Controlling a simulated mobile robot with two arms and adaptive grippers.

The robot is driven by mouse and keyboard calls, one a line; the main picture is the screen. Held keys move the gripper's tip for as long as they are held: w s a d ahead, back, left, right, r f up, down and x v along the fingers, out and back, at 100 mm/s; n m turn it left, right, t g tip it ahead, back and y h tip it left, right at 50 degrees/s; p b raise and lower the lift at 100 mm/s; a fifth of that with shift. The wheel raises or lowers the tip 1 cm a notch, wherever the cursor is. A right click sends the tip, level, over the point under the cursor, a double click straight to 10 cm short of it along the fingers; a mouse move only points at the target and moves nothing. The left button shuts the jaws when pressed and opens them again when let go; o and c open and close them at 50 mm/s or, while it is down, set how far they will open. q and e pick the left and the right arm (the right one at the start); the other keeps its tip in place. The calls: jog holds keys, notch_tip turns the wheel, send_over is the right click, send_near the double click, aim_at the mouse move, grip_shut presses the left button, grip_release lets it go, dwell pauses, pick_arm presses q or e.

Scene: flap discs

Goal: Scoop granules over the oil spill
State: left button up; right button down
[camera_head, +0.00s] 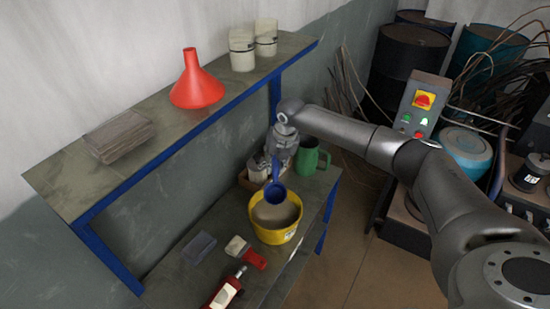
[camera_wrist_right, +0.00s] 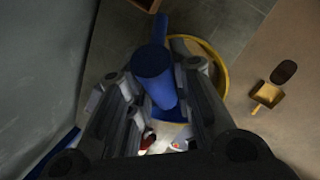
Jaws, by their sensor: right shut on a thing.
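A blue scoop (camera_head: 275,191) is held by my right gripper (camera_head: 277,160), with its bowl down at the yellow bucket. The yellow bucket (camera_head: 275,236) stands on the lower shelf and holds grey-brown granules (camera_head: 275,212). Whether the scoop's bowl touches the granules or holds any is hard to tell. In the right wrist view the blue scoop (camera_wrist_right: 153,66) sits between my right fingers (camera_wrist_right: 155,85), and the bucket's rim (camera_wrist_right: 222,72) curves behind it. My left gripper is not in view. No oil spill is clearly recognisable in the head view.
A green mug (camera_head: 308,159) stands right behind the bucket, beside a small box of containers (camera_head: 257,172). A red bottle (camera_head: 226,290) and a red-handled brush (camera_head: 246,252) lie in front. The upper shelf bears a red funnel (camera_head: 196,84). Barrels (camera_head: 408,57) stand behind.

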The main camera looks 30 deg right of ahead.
aim_at(276, 193)
jog(key=s+f+b, duration=0.1)
jog(key=f, duration=0.2)
jog(key=s+a+f+t+b, duration=0.1)
jog(key=f+b, duration=0.1)
jog(key=f, duration=0.1)
jog(key=s+a+f+t+h+b, duration=0.1)
jog(key=f, duration=0.2)
jog(key=shift+s+f+b, duration=0.1)
jog(key=shift+s+b, duration=0.1)
jog(key=shift+b, duration=0.2)
jog(key=shift+s+f, duration=0.15)
jog(key=shift+f, duration=0.55)
jog(key=shift+r, duration=0.1)
